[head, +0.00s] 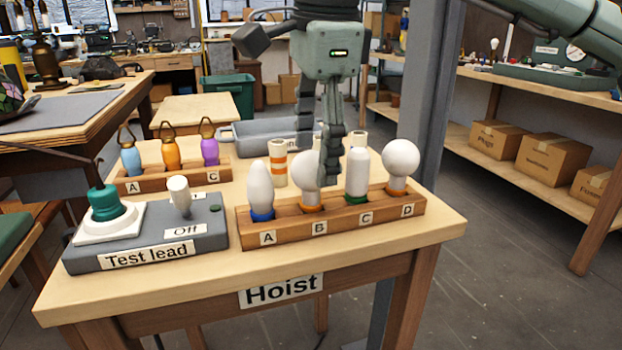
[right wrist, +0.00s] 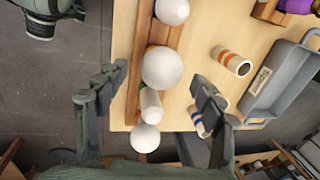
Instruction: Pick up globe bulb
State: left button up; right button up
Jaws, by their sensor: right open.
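A wooden rack (head: 335,227) labelled A to D holds white bulbs upright. The large round globe bulb (head: 301,171) with an orange collar stands at B; it also shows in the right wrist view (right wrist: 162,66). A smaller round bulb (head: 401,158) stands at D, a tall bulb (head: 260,187) with a blue collar at A and a tube-shaped bulb (head: 357,172) with a green collar at C. My right gripper (head: 331,168) is open and empty, pointing down over the rack. Its fingers (right wrist: 160,86) lie either side of bulbs B and C. In the head view they partly hide bulb B. My left gripper is out of view.
The Test lead box (head: 150,245) stands left of the rack. A striped white cylinder (head: 278,165) stands close behind it. A grey tray (head: 245,138) and a rack of coloured bulbs (head: 170,177) are further back. The table's front right corner is clear.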

jog(key=f, duration=0.3)
jog(key=shift+w+f, duration=0.25)
jog(key=shift+w, duration=0.15)
jog(key=c, duration=1.2)
jog(key=shift+o, duration=0.2)
jog(key=shift+r, duration=0.15)
